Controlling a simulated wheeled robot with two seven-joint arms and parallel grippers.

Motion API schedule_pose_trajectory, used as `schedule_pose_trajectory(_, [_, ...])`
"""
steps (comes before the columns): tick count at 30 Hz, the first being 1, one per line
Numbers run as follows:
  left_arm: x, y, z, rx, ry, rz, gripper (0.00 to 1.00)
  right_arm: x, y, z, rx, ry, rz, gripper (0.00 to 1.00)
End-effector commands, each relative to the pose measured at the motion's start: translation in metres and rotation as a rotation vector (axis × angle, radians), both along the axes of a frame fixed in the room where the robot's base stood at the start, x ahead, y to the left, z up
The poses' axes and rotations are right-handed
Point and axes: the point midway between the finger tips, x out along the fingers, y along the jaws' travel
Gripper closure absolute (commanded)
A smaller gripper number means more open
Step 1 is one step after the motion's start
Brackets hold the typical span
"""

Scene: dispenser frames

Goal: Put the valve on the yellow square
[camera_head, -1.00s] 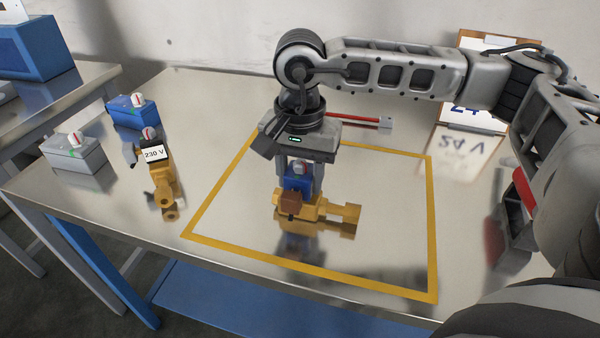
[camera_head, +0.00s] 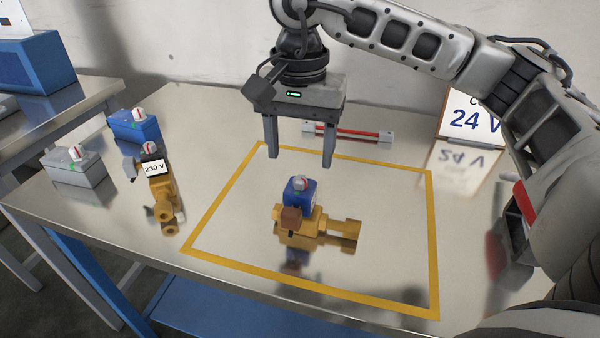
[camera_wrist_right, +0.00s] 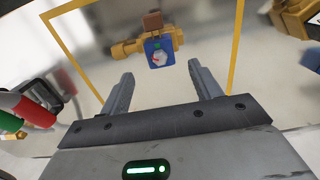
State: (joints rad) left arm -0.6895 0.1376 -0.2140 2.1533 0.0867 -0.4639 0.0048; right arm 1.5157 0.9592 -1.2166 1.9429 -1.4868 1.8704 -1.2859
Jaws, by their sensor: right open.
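A brass valve with a blue coil block (camera_head: 299,194) and a brown plug stands inside the yellow square (camera_head: 202,219) on the steel table, near its middle. In the right wrist view the valve's blue block (camera_wrist_right: 159,53) shows beyond the fingers, with part of the yellow outline (camera_wrist_right: 236,50). My right gripper (camera_head: 300,155) is open and empty, above and behind the valve, clear of it. It also shows open in the right wrist view (camera_wrist_right: 163,85). My left gripper is not in view.
Another brass valve with a "230 V" label (camera_head: 154,168) stands left of the square. A blue block (camera_head: 134,126) and a grey block (camera_head: 76,165) are beside it. A red bar (camera_head: 349,133) lies behind the square. A "24 V" sign (camera_head: 474,115) stands at back right.

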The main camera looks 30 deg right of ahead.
Motion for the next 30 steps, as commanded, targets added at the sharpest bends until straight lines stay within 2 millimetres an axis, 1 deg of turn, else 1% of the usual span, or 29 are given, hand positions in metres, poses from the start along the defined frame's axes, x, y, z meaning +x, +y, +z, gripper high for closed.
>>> schedule_pose_trajectory(1, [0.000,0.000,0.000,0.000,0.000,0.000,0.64,0.000,0.001,0.009,0.001,-0.003,0.001,0.37])
schedule_pose_trajectory(3, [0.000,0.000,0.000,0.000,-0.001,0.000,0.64,0.000,0.000,0.019,0.001,-0.002,0.000,0.37])
schedule_pose_trajectory(7, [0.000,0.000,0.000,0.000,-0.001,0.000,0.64,0.000,0.000,0.029,0.001,-0.001,0.001,0.37])
schedule_pose_trajectory(11, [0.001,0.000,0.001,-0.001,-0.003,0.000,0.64,0.000,0.000,0.033,-0.001,0.001,0.001,0.37])
schedule_pose_trajectory(25, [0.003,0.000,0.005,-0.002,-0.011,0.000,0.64,0.000,0.000,0.033,0.000,0.000,0.001,0.37])
schedule_pose_trajectory(28, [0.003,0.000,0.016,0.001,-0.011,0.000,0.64,0.000,0.000,0.045,0.000,0.000,0.001,0.37])
schedule_pose_trajectory(30, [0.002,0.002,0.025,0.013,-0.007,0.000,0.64,0.000,0.000,0.060,0.000,0.000,0.001,0.37])
